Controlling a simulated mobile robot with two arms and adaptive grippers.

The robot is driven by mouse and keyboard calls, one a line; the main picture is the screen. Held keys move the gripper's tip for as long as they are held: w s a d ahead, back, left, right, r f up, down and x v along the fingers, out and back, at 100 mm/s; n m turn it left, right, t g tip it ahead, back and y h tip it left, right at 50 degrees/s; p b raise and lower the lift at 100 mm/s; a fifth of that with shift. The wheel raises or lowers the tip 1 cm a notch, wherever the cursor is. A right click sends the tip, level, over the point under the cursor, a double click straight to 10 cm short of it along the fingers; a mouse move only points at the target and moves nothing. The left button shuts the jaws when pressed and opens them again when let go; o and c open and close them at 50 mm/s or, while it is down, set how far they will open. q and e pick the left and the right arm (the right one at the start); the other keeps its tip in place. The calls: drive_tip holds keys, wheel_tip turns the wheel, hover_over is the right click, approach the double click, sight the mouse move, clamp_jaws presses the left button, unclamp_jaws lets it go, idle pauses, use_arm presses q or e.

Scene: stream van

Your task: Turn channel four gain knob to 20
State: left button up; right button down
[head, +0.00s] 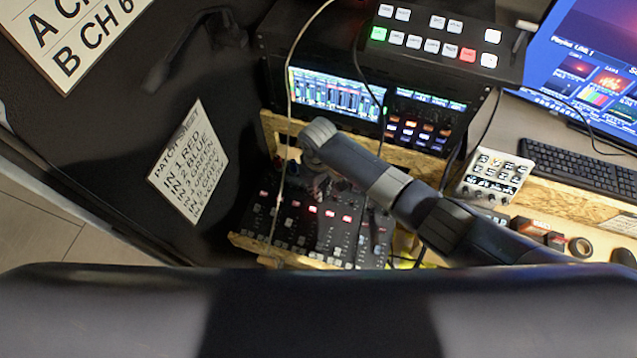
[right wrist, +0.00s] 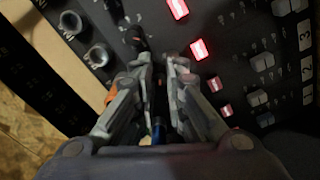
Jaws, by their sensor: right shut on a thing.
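The audio mixer (head: 325,230), a dark panel with lit red buttons, faders and knobs, lies at the lower middle of the head view. It also fills much of the right wrist view (right wrist: 225,75), with channel labels 1, 2 and 3 at the right. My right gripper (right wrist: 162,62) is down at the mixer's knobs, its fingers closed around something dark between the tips. The held part, probably a knob, is mostly hidden. I cannot read its channel or setting. In the head view the right gripper (head: 319,186) is partly hidden by its own arm. My left gripper is not in view.
A rack with lit screens (head: 338,97) stands behind the mixer, topped by a button switcher (head: 435,42). A thin cable (head: 289,110) hangs in front. Grey knobs (right wrist: 71,22) sit left of the fingers. A small white button box (head: 495,172) and keyboard (head: 575,180) are right.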

drive_tip(key=shift+r+m+p, duration=0.1)
drive_tip(key=shift+m+p, duration=0.4)
drive_tip(key=shift+m, duration=0.5)
drive_tip(key=c, duration=1.6)
unclamp_jaws()
wheel_tip(320, 180, up, 12)
drive_tip(key=shift+f, duration=0.1)
